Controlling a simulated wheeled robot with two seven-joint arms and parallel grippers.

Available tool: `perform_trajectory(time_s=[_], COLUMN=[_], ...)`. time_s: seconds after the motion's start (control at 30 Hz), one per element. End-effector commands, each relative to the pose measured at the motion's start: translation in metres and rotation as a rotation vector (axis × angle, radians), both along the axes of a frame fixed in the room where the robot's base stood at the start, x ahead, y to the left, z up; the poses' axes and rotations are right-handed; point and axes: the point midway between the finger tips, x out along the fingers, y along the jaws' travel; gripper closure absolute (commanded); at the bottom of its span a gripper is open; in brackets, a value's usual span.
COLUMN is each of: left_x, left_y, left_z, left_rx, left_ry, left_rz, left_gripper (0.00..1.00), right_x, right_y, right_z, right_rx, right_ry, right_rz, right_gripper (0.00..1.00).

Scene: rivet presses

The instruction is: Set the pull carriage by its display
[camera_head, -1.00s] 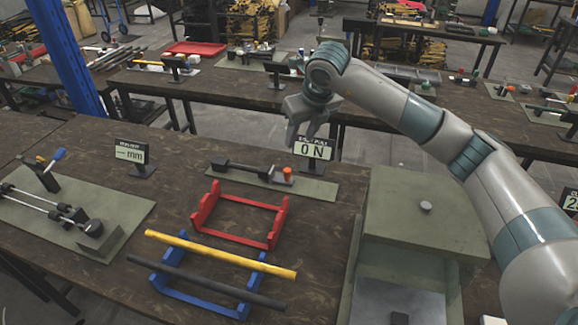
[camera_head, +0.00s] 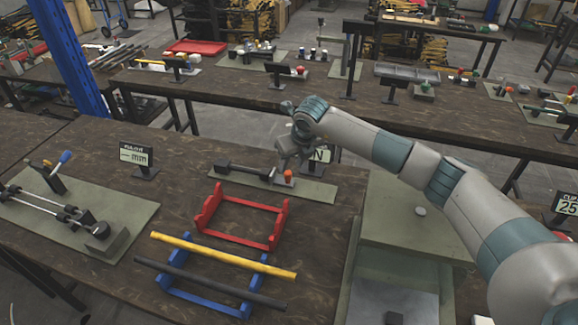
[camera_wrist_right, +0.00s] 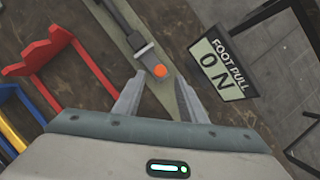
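The display reading "-- mm" (camera_head: 136,156) stands behind the left green mat (camera_head: 125,205). On that mat is a device with two rods, dark blocks (camera_head: 78,217) and a blue-tipped lever (camera_head: 62,160); I cannot tell which block is the carriage. The "FOOT PULL 0 N" display (camera_wrist_right: 224,68) is beside a dark bar device (camera_head: 240,170) with an orange knob (camera_wrist_right: 160,71). My right gripper (camera_wrist_right: 160,82) is open and empty, hanging over the knob, which shows between its fingertips. In the head view the right gripper (camera_head: 287,162) partly covers that display. My left gripper is out of view.
A red rack (camera_head: 240,229) and a blue rack (camera_head: 205,300) stand on the near table. A yellow bar (camera_head: 225,255) and a dark bar (camera_head: 210,284) lie across the blue rack. A green-grey box-like stand (camera_head: 400,235) is to the right, under my right arm.

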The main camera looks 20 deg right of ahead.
Motion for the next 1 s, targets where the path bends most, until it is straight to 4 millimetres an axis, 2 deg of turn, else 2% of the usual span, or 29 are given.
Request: perform_trajectory(time_s=[0.1, 0.33, 0.77, 0.8, 0.93, 1.0], left_x=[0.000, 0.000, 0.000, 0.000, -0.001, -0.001], left_y=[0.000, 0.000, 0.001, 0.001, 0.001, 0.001], left_z=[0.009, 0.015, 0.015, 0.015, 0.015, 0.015], left_rx=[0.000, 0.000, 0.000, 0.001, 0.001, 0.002], left_ry=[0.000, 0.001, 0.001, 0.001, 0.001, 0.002], left_rz=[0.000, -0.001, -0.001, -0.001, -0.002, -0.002], left_gripper=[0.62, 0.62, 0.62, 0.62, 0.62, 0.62], right_x=[0.007, 0.016, 0.019, 0.019, 0.019, 0.019], right_y=[0.002, 0.004, 0.003, 0.003, 0.003, 0.003], right_z=[-0.017, -0.040, -0.047, -0.047, -0.047, -0.047], right_rx=[0.000, 0.001, 0.000, 0.000, 0.000, 0.000], right_ry=[0.004, 0.002, 0.000, 0.000, 0.000, 0.000], right_rz=[-0.001, -0.001, 0.000, 0.000, 0.000, 0.000], right_gripper=[0.62, 0.62, 0.62, 0.67, 0.98, 1.00])
